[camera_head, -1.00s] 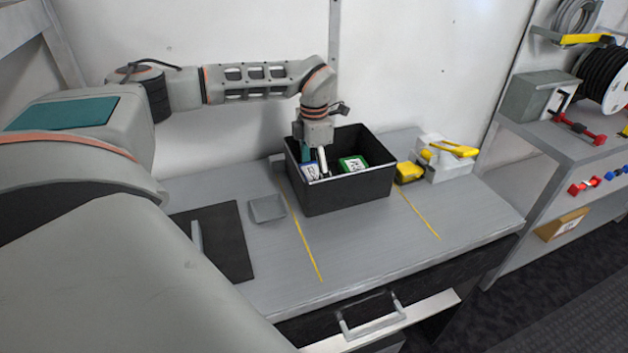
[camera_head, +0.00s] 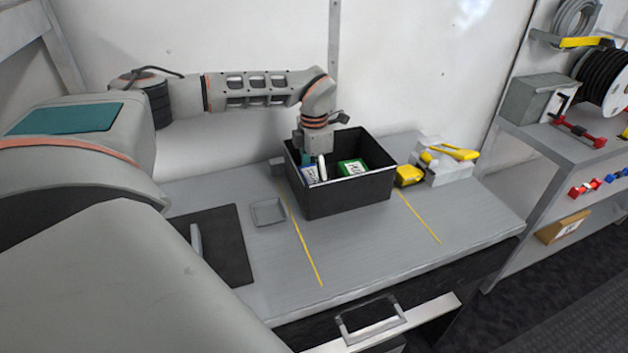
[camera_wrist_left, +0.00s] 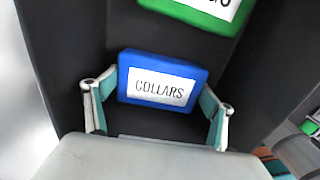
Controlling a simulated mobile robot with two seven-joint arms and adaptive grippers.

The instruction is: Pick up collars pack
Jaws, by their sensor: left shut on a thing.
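The collars pack is a blue block with a white label reading COLLARS, seen in the left wrist view (camera_wrist_left: 162,82). In the head view it shows at the left inside of the black bin (camera_head: 345,193), as the collars pack (camera_head: 309,174). My left gripper (camera_head: 314,166) reaches down into the bin from above. In the left wrist view the left gripper's fingers (camera_wrist_left: 158,108) stand on both sides of the pack and are shut on it. My right gripper is not in view.
A green pack (camera_head: 352,167) lies in the bin to the right of the collars pack. A yellow item (camera_head: 409,175) and a grey block with a yellow-handled tool (camera_head: 446,165) stand right of the bin. A small grey tray (camera_head: 268,212) lies to its left. The front of the bench is clear.

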